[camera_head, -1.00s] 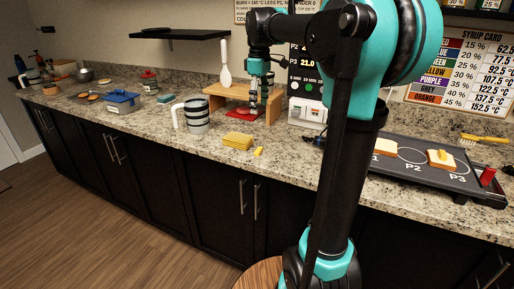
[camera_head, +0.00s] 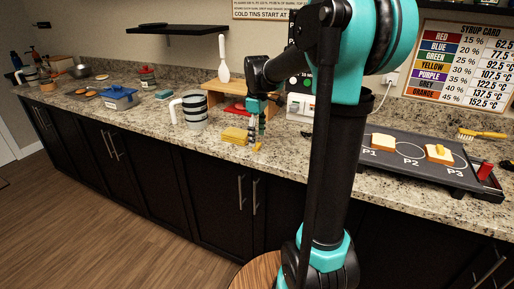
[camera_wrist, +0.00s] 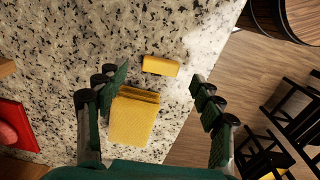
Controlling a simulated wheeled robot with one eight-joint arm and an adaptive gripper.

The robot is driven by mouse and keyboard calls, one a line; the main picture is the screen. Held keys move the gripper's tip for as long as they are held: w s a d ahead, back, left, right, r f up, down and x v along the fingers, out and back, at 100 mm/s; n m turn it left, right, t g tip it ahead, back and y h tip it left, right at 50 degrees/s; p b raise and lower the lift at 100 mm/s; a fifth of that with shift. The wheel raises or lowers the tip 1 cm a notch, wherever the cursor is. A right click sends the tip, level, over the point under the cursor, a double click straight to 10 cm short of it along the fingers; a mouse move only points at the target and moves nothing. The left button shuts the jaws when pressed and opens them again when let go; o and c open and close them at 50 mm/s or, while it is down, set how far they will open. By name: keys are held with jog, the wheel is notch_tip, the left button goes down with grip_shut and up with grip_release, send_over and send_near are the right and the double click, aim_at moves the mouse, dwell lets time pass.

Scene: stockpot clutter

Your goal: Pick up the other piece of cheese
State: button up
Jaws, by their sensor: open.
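A small yellow block of cheese (camera_head: 257,147) lies on the granite counter near its front edge; it also shows in the wrist view (camera_wrist: 160,66). A stack of square yellow slices (camera_head: 234,135) lies beside it, to its left in the head view; in the wrist view the stack (camera_wrist: 132,118) is nearer my palm. My gripper (camera_head: 255,138) is low over the counter at the small block. In the wrist view my gripper (camera_wrist: 160,95) is open and empty, its fingers on either side of the block and stack.
A striped mug (camera_head: 194,112) stands left of the stack. A wooden stand (camera_head: 230,90) with a red board (camera_head: 236,106) is behind. The dark griddle (camera_head: 400,172) at right holds bread slices (camera_head: 382,142) at P1 and P3. The counter edge is close to the block.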

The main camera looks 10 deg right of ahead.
aim_at(257, 147)
jog(key=shift+f, duration=1.4)
jog(key=shift+c, duration=0.3)
jog(key=c, duration=0.9)
jog(key=shift+r, duration=0.15)
